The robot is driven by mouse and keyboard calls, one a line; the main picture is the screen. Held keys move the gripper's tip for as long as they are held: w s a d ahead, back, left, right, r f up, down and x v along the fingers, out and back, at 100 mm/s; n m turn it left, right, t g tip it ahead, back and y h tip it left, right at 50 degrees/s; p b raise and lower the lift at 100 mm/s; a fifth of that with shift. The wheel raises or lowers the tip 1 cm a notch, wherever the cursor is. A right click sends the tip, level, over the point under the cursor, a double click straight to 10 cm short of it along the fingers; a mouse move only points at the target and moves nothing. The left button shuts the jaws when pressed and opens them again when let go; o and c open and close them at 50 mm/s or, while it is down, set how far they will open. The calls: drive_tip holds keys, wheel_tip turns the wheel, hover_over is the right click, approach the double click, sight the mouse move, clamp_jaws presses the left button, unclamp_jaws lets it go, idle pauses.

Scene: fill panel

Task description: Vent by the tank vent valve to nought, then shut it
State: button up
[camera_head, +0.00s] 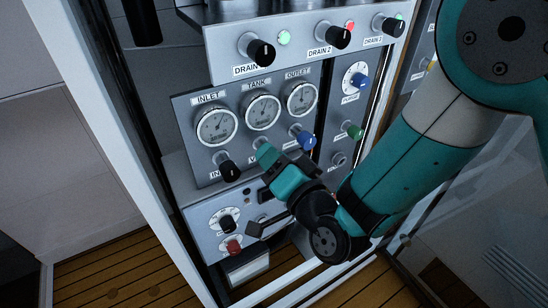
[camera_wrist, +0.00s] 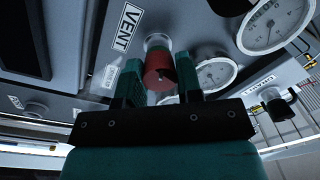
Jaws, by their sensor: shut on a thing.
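The tank vent valve is a red knob (camera_wrist: 158,70) beside the VENT label (camera_wrist: 121,30) in the wrist view. My gripper (camera_wrist: 160,80) has its two teal fingers on either side of the knob and is shut on it. In the head view my gripper (camera_head: 262,152) reaches the panel just below the TANK gauge (camera_head: 262,112) and hides the knob and most of its label. The TANK gauge has a white dial; its needle is too small to read surely.
The INLET gauge (camera_head: 216,126) and OUTLET gauge (camera_head: 301,98) flank the TANK gauge. A black knob (camera_head: 229,171) is left of my gripper and a blue knob (camera_head: 303,140) is close on its right. Black drain knobs (camera_head: 261,52) line the upper panel. A red knob (camera_head: 234,246) sits below.

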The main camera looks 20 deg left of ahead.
drive_tip(key=shift+n, duration=2)
drive_tip(key=o, duration=0.9)
drive_tip(key=shift+o, duration=0.2)
drive_tip(key=shift+f, duration=0.1)
